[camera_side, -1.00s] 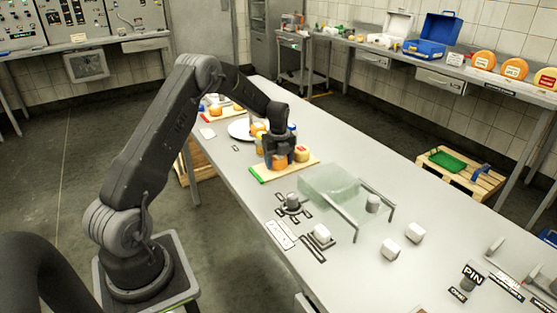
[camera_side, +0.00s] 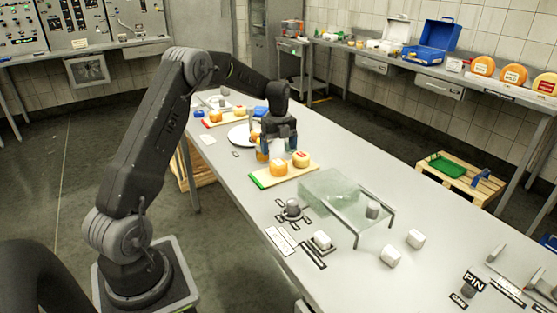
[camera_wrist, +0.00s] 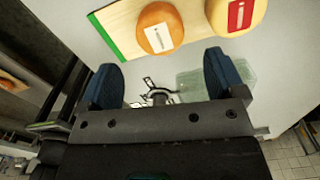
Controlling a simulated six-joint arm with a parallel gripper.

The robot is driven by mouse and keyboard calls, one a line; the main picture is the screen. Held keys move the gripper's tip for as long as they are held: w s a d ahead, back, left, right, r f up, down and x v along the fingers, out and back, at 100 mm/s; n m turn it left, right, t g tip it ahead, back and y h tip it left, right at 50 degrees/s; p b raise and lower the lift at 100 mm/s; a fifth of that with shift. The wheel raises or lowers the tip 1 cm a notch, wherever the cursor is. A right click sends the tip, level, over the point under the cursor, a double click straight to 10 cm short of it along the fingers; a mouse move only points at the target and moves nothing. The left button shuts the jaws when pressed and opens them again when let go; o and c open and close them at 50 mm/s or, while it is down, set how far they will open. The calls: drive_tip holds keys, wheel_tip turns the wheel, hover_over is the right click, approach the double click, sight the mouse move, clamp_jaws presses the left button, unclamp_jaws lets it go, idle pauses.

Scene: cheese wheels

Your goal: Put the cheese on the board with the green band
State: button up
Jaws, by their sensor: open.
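The board with the green band (camera_side: 263,181) lies on the table in the side view, its green band at the near left end; it also shows at the top of the wrist view (camera_wrist: 121,22). An orange cheese (camera_side: 278,168) and a yellow cheese with a red label (camera_side: 301,159) stand on it, side by side. In the wrist view the orange cheese (camera_wrist: 160,27) has a white label, and the yellow cheese (camera_wrist: 236,12) is partly cut off. My gripper (camera_side: 279,150) is open and empty, above and behind the board, apart from both cheeses.
A board with a red band (camera_side: 208,122) and orange cheeses lies at the far end, near a white plate (camera_side: 239,134). A jar-like item is partly hidden behind my gripper. A clear cover (camera_side: 335,192), knobs and white blocks (camera_side: 390,256) occupy the near table.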

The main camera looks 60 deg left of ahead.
sight(279, 163)
drive_tip(key=s+d+r+n+t, duration=0.1)
drive_tip(key=s+d+r+n, duration=0.3)
drive_tip(key=d+r, duration=0.4)
drive_tip(key=s+d+r+n+t, duration=0.1)
drive_tip(key=s+d+r+n, duration=0.3)
drive_tip(key=d+r, duration=0.5)
drive_tip(key=s+d+n+t, duration=0.1)
drive_tip(key=s+d+n, duration=0.5)
drive_tip(key=s, duration=0.3)
drive_tip(key=s+d+f+n+t, duration=0.1)
drive_tip(key=s+d+n+t, duration=0.1)
drive_tip(key=s+d+n, duration=0.3)
drive_tip(key=s+d, duration=0.1)
drive_tip(key=s, duration=0.3)
drive_tip(key=shift+s+f+n+t, duration=0.15)
drive_tip(key=shift+s+n+t, duration=0.15)
drive_tip(key=shift+s+n, duration=0.1)
drive_tip(key=shift+w, duration=0.1)
drive_tip(key=shift+c, duration=0.4)
